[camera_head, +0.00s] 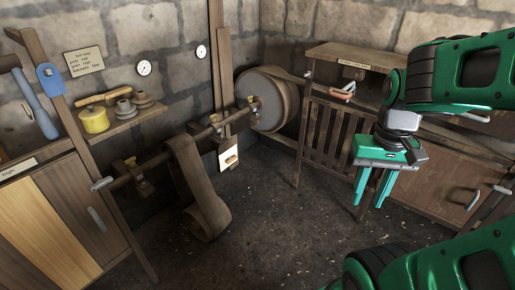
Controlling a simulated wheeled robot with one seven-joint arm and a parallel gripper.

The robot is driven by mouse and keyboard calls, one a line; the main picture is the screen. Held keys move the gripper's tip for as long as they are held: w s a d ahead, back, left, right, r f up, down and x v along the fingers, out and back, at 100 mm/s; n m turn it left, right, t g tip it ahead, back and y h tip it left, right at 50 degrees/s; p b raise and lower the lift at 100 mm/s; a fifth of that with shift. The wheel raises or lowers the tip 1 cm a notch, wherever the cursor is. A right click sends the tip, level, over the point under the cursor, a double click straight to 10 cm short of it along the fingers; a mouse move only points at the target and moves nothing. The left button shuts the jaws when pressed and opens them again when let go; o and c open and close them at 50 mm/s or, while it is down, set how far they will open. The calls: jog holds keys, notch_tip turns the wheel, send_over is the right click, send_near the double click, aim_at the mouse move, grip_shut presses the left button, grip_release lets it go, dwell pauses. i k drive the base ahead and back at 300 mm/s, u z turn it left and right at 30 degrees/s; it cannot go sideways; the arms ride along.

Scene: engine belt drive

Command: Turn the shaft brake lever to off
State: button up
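A wooden line shaft (160,158) runs along the stone wall on brass-coloured bearings, from the lower left to a big round drum (268,99). No lever can be read as the shaft brake lever. Candidates are a grey handle (102,184) at the shaft's near end, a small lever on a white plate (228,157) on the post, and a red-tipped handle (343,92) by the slatted guard. My gripper (371,194) hangs at the right with its two teal fingers apart, pointing down and empty. It appears clear of all three.
A loose belt (198,190) hangs from the shaft to the floor. A slatted wooden guard (332,135) and cabinet (440,180) stand at the right. A shelf (130,117) holds a yellow tin and several pulleys. The middle of the dark floor (285,220) is clear.

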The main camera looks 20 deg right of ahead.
aim_at(230, 160)
jog(key=i, duration=1.25)
jog(key=u, duration=0.35)
